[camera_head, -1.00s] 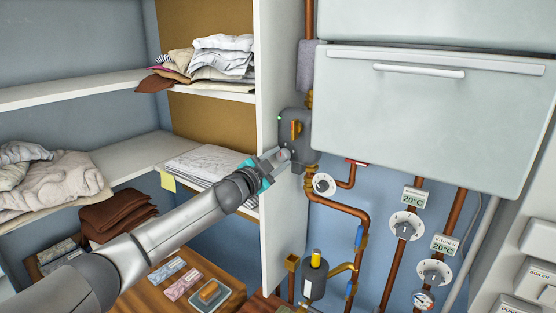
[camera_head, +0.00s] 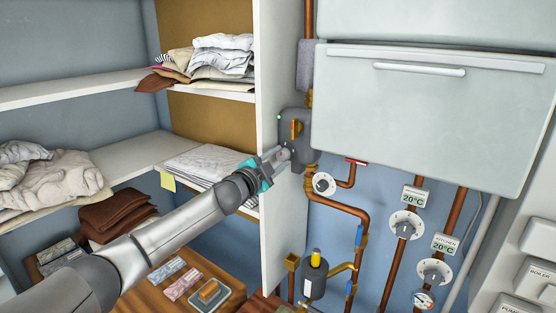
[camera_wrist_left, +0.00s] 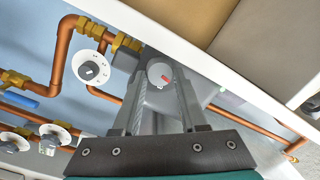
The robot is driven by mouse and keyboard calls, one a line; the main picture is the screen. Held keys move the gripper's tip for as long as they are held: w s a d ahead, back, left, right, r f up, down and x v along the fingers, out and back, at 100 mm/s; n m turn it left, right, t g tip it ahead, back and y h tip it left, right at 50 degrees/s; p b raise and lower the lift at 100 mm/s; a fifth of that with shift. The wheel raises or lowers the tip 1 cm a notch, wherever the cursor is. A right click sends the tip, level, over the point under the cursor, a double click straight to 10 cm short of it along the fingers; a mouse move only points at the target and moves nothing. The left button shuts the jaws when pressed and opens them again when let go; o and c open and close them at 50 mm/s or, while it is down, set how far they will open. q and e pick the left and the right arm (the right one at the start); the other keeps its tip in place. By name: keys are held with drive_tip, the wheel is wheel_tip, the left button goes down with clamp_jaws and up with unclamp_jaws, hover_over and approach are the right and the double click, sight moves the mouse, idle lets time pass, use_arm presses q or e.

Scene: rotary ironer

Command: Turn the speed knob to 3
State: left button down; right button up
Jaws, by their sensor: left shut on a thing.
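Numbers around the knob are not readable. The right gripper is out of view.
The white cabinet panel (camera_head: 278,235) stands close to the gripper. Right of the pump are a white dial valve (camera_head: 323,184), copper pipes, two thermostat dials (camera_head: 406,225) and a large pale appliance (camera_head: 430,110). Shelves with folded laundry (camera_head: 222,58) are at left.

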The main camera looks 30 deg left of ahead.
use_arm(q)
drive_tip(key=m, duration=0.2)
drive_tip(key=m+b, duration=0.1)
drive_tip(key=m, duration=0.2)
drive_tip(key=shift+f+m, duration=0.2)
drive_tip(key=shift+m, duration=0.1)
drive_tip(key=shift+m+h+b, duration=0.3)
drive_tip(key=shift+m+h, duration=0.1)
drive_tip(key=shift+m, duration=1.9)
drive_tip(key=c, duration=0.7)
unclamp_jaws()
drive_tip(key=shift+c, duration=0.2)
drive_tip(key=shift+s+a, duration=0.1)
